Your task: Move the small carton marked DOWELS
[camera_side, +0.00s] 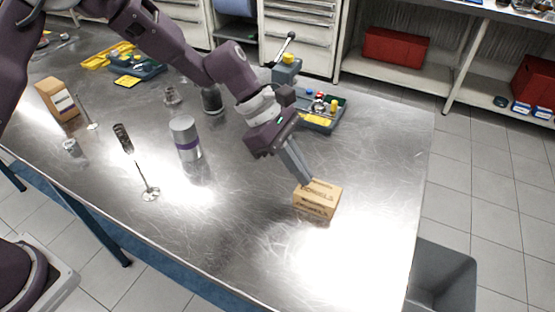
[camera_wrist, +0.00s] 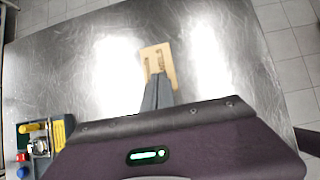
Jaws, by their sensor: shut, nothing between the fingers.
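The small carton (camera_side: 318,205) is a light brown box with dark printing, standing on the metal table near its right end. The print is too small to read for certain. It also shows in the wrist view (camera_wrist: 165,62), just beyond the fingertips. My gripper (camera_side: 306,183) points down at the carton's top, with its fingertips at or just above the top's left part. In the wrist view my gripper (camera_wrist: 156,82) is shut with nothing held. I cannot tell whether the tips touch the carton.
A tool tray (camera_side: 328,118) and a vise (camera_side: 286,70) are behind. A grey bin (camera_side: 443,275) is off the right edge. The table around the small carton is clear.

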